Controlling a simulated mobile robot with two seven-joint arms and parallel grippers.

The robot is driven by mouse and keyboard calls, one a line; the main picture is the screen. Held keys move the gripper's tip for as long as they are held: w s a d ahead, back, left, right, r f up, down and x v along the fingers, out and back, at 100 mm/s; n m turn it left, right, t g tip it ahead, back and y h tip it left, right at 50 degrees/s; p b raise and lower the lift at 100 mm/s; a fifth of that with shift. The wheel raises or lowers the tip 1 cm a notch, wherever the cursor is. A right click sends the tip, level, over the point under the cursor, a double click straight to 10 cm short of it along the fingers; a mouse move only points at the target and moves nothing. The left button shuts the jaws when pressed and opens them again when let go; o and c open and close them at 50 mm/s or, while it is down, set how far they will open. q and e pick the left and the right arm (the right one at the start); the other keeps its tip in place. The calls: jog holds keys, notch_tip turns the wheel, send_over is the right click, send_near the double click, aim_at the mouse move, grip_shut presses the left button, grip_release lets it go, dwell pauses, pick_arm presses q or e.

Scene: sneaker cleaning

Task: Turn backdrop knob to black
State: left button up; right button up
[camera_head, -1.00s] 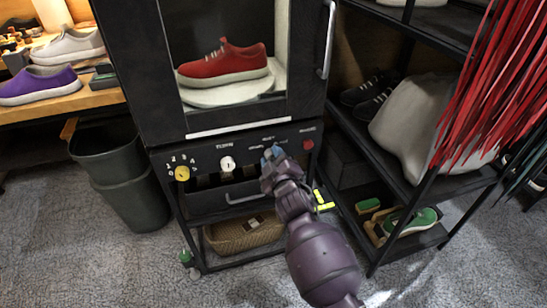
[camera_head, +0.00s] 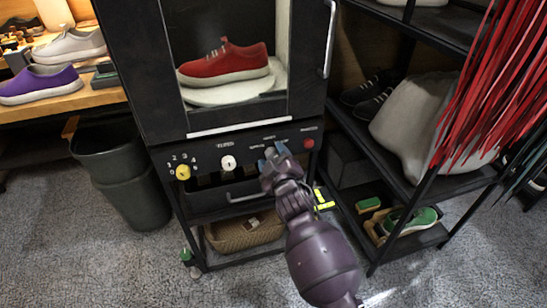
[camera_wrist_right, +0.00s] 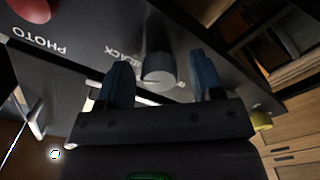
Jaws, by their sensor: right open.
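The grey backdrop knob (camera_wrist_right: 158,70) sits on the dark control panel. In the right wrist view it stands between the two blue fingertips of my right gripper (camera_head: 269,157), with small visible gaps on both sides. My right gripper is open around the knob, and I see no contact. White lettering next to the knob reads partly as "BLACK" (camera_wrist_right: 124,53). In the head view my gripper covers much of this part of the panel, so the knob's pointing direction is hard to tell. My left gripper is out of view.
A red button (camera_head: 308,143) is right of my gripper on the panel. A white knob (camera_head: 228,163) and a yellow numbered knob (camera_head: 183,172) are to the left. A drawer handle (camera_head: 243,196) is below. A red sneaker (camera_head: 226,62) stands in the cabinet above.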

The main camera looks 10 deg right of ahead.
jog(key=shift+s+d+r+p, duration=0.15)
jog(key=shift+s+p, duration=0.15)
jog(key=shift+s, duration=0.35)
pick_arm(q)
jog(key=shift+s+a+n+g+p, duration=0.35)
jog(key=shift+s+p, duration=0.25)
jog(key=shift+p, duration=0.6)
pick_arm(e)
jog(key=s+d, duration=0.1)
jog(key=s, duration=0.8)
jog(key=shift+s+d, duration=0.15)
jog(key=shift+d, duration=0.1)
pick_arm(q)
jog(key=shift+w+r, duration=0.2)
